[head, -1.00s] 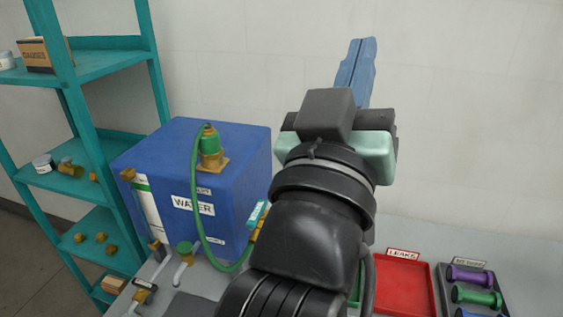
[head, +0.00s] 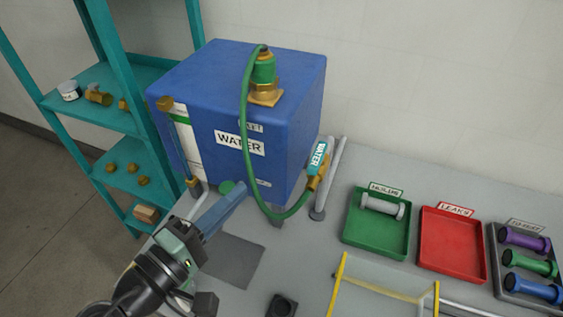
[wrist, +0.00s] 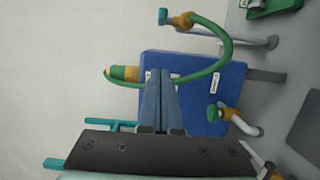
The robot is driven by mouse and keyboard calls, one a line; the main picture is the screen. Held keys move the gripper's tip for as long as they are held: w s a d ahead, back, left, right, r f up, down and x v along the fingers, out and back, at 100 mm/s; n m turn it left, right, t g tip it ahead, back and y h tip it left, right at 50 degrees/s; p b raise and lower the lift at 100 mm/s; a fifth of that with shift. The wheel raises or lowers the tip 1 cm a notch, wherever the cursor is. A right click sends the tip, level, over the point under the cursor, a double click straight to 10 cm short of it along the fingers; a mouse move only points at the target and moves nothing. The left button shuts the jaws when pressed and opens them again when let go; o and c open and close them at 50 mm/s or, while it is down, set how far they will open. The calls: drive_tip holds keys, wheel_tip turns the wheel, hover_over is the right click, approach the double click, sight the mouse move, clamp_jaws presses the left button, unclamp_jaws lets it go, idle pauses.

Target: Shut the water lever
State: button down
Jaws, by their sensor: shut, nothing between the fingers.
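The water lever (head: 318,158) is a teal handle with a white WATER label, standing up from a brass valve (head: 312,183) at the right side of the blue tank (head: 265,173). A green hose joins this valve. In the wrist view, the teal lever end (wrist: 163,17) and brass body show at the top, beyond the fingers. My gripper (head: 240,188) is shut and empty, its blue fingers pointing up and right in front of the tank's lower front. It is left of the lever and apart from it. In the wrist view, the fingertips (wrist: 159,72) overlap the tank.
A green-capped fitting (head: 264,72) with the hose sits on the tank. A green knob (head: 227,187) is close by my fingers in the picture. A yellow-edged frame (head: 385,291) stands at the front. Green (head: 375,235) and red (head: 452,250) trays lie right. Teal shelving (head: 125,130) stands left.

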sight(317, 160)
drive_tip(key=shift+w+d, duration=0.1)
drive_tip(key=w+d+p, duration=0.5)
drive_tip(key=w+d, duration=0.2)
drive_tip(key=d, duration=0.2)
idle(0.3)
drive_tip(key=shift+s+d+n+t+y+p, duration=0.2)
drive_tip(key=shift+n+t+y, duration=0.15)
drive_tip(key=shift+y, duration=0.2)
drive_tip(key=shift+s+d+n+t+y+p, duration=0.15)
drive_tip(key=shift+n+t+y, duration=0.1)
drive_tip(key=shift+n+y, duration=0.25)
